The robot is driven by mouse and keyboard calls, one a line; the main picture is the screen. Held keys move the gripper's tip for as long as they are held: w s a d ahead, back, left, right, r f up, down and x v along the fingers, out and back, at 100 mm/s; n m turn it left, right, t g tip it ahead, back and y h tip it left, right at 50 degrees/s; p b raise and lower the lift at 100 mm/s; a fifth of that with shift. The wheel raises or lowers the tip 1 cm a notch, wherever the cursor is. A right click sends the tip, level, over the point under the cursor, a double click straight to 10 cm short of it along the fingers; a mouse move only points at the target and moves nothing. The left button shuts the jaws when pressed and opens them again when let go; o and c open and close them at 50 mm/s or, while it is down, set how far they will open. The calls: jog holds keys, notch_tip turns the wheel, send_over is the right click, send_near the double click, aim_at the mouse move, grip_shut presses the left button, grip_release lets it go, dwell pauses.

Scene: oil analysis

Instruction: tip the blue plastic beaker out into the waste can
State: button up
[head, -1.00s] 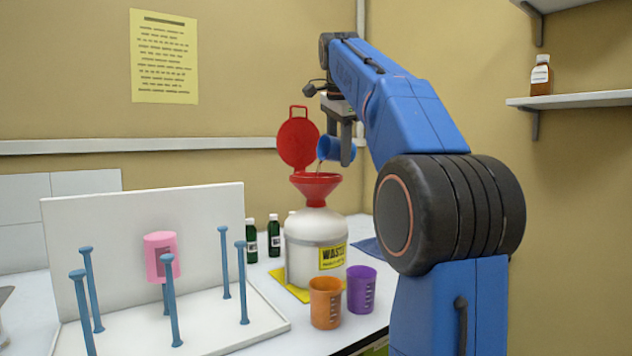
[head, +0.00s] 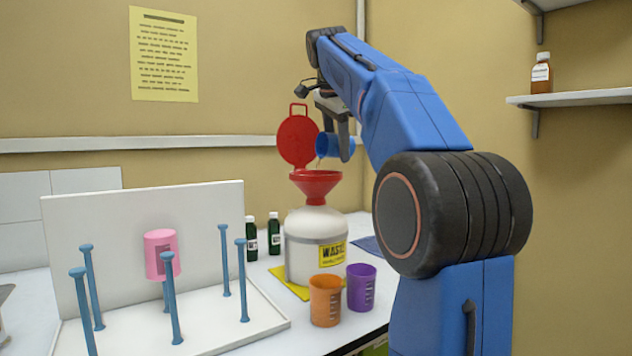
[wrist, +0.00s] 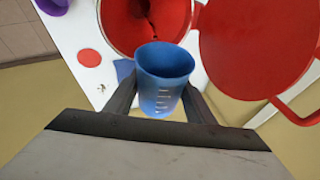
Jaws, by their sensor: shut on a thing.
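The blue plastic beaker (head: 330,146) is held tipped over the waste can, its mouth to the left and a little down. In the wrist view the beaker (wrist: 163,85) sits between the two dark fingers, with white marks on its side. My gripper (head: 343,142) is shut on it. The white waste can (head: 303,250) carries a yellow WASTE label and a red funnel (head: 317,183). The funnel also shows in the wrist view (wrist: 120,25), in front of the beaker's mouth. Its round red lid (head: 296,142) stands open behind. The beaker is above the funnel and apart from it.
An orange beaker (head: 325,302) and a purple beaker (head: 361,288) stand in front of the can. A white rack (head: 215,200) with blue pegs holds a pink beaker (head: 162,255) at left. Dark green bottles (head: 274,235) stand behind it. The can stands on a yellow mat (head: 285,283).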

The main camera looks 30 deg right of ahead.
aim_at(326, 140)
jog(key=shift+a+r+h, duration=0.1)
jog(key=shift+h, duration=0.2)
jog(key=shift+a+f+h, duration=0.15)
jog(key=shift+f+h, duration=0.05)
jog(key=shift+h, duration=0.2)
jog(key=shift+a+f+h, duration=0.15)
jog(key=shift+a+h, duration=0.1)
jog(key=shift+h, duration=0.25)
jog(key=a+h, duration=0.1)
jog(key=h, duration=0.1)
jog(key=r+n+h, duration=0.1)
jog(key=h, duration=0.1)
jog(key=a+r+h, duration=0.1)
jog(key=shift+a+n+h, duration=0.3)
jog(key=shift+h, duration=0.1)
jog(key=shift+d+y, duration=0.35)
jog(key=shift+y, duration=0.05)
jog(key=shift+d+f+y, duration=0.4)
jog(key=shift+d+y, duration=0.1)
jog(key=shift+y, duration=0.6)
jog(key=shift+f+m+y, duration=0.15)
jog(key=shift+m+y, duration=0.15)
jog(key=shift+m, duration=0.1)
jog(key=shift+d, duration=0.1)
